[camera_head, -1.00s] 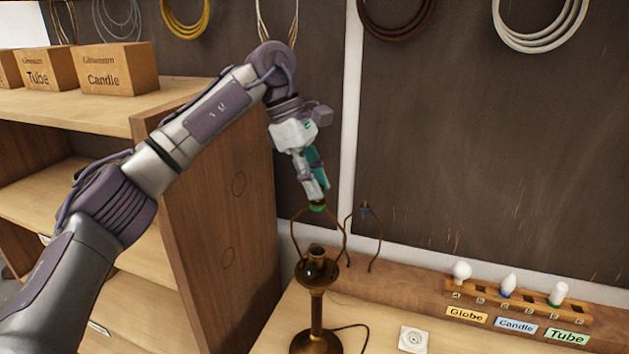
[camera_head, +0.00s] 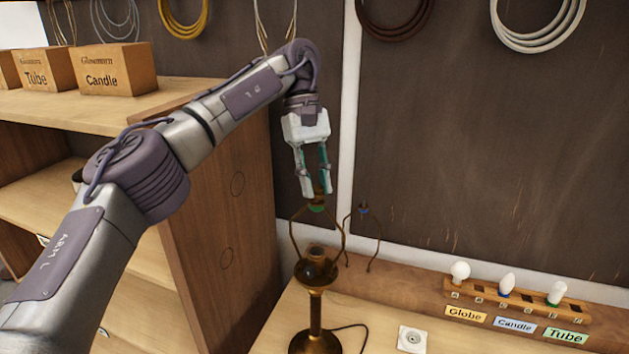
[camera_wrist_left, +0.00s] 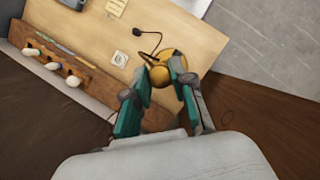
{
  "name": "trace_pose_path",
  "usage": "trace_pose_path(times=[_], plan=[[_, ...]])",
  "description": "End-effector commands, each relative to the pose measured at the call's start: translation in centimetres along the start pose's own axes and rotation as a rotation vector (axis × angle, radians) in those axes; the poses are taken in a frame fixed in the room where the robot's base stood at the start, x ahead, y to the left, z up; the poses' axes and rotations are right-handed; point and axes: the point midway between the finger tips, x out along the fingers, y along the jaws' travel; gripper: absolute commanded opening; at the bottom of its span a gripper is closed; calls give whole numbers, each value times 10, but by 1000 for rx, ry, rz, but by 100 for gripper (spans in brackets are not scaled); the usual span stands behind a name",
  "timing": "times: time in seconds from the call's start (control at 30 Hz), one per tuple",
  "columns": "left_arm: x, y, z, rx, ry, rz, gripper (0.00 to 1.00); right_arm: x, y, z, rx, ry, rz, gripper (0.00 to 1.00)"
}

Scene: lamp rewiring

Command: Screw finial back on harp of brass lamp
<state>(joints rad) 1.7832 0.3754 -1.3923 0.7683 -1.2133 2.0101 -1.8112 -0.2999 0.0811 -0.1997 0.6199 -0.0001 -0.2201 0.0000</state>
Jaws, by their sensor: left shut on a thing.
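The brass lamp (camera_head: 317,303) stands upright on the bench, with an open socket cup at its top. Its wire harp (camera_head: 293,232) rises around the socket and has a green-marked top (camera_head: 317,208). My left gripper (camera_head: 319,194) points down directly over the harp top and is shut on the small brown finial (camera_head: 321,196), mostly hidden between its fingertips. I cannot tell whether the finial touches the harp. The left wrist view looks down past the fingers onto the lamp (camera_wrist_left: 172,72); the finial is not clear there. My right gripper is not in view.
A second harp with a blue-marked top (camera_head: 363,210) stands just behind and right. A bulb rack (camera_head: 520,301) with Globe, Candle and Tube labels is at right. A white wall-type socket (camera_head: 413,340) lies on the bench. A wooden shelf (camera_head: 222,215) stands at left.

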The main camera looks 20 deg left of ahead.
Motion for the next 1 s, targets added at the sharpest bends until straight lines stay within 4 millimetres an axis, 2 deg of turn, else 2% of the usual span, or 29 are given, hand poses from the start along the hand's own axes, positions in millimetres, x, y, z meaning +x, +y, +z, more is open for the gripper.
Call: trace_pose_path(times=[0.5, 0.83, 0.87, 1.0], plan=[[1, 2, 0, 361, 0, -151, 0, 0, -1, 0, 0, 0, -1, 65], [0, 2, 0, 394, -2, -159, 0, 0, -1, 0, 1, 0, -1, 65], [0, 2, 0, 394, -2, -159, 26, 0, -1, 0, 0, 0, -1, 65], [0, 2, 0, 393, -2, -159, 49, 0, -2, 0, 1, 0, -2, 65]])
